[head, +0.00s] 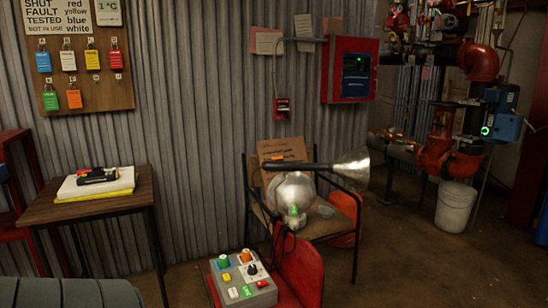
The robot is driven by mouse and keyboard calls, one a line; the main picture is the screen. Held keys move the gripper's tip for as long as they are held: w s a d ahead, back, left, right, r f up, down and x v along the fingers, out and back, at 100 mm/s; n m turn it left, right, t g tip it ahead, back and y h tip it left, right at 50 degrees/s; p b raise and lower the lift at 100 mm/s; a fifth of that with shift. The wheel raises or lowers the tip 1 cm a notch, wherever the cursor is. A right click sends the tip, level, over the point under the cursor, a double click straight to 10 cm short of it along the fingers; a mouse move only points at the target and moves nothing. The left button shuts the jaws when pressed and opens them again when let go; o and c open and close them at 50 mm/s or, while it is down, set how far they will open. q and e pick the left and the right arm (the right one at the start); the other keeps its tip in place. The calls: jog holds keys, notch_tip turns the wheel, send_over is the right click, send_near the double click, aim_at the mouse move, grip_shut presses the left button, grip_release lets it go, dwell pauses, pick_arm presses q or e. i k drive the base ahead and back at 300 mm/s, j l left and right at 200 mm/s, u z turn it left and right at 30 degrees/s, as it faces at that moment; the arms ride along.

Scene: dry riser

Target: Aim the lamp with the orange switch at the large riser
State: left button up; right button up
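A lamp with a black body and an orange switch (278,158) lies level above the seat of a chair. Its silver cone-shaped reflector (350,168) opens to the right. A second silver lamp head, round and with a green switch (294,212), sits just below it; whether the two touch I cannot tell. Thick red riser pipes (437,148) stand at the right, with a large red elbow (480,62) above and a blue box with a green light beside them. Which pipe is the large riser is not marked clearly. Neither of my grippers shows.
A chair (345,184) with dark arms carries the lamps and a cardboard sign. A grey button box (243,280) rests on a red seat in front. A small table (75,207) stands left. A white bucket (455,206) stands under the pipes. Floor is clear at lower right.

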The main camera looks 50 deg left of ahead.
aim_at(354, 168)
jog(key=u, duration=1.35)
